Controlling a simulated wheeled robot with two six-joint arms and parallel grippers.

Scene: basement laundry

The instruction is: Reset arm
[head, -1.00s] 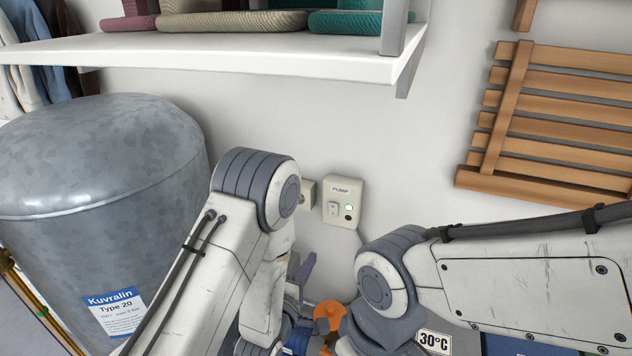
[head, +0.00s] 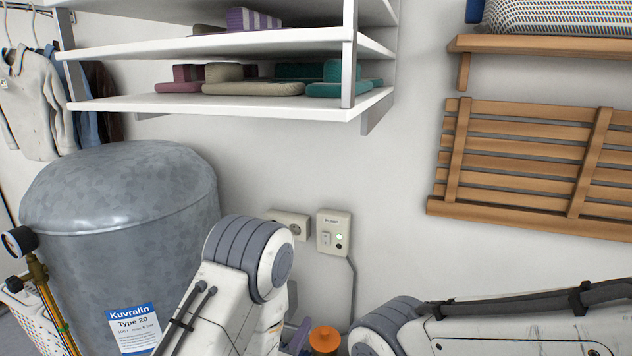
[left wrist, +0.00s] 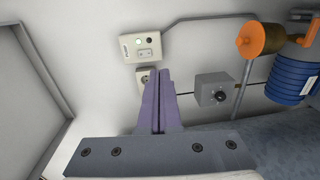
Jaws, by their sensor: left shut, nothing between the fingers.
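My left gripper (left wrist: 158,76) shows in the left wrist view as two purple-grey fingers pressed together with nothing between them. Its tips point toward the wall, just below the cream pump switch box (left wrist: 141,45) in that picture. Whether they touch the wall, I cannot tell. In the head view, only a small purple part of the left gripper (head: 299,337) shows low down, behind my bent left arm.
A grey metal tank (head: 120,240) stands at left. A white shelf (head: 230,105) with folded cloths hangs above, and a wooden slatted rack (head: 530,165) is on the right wall. An orange part (head: 324,340) is close to the arms. Open wall lies between shelf and arms.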

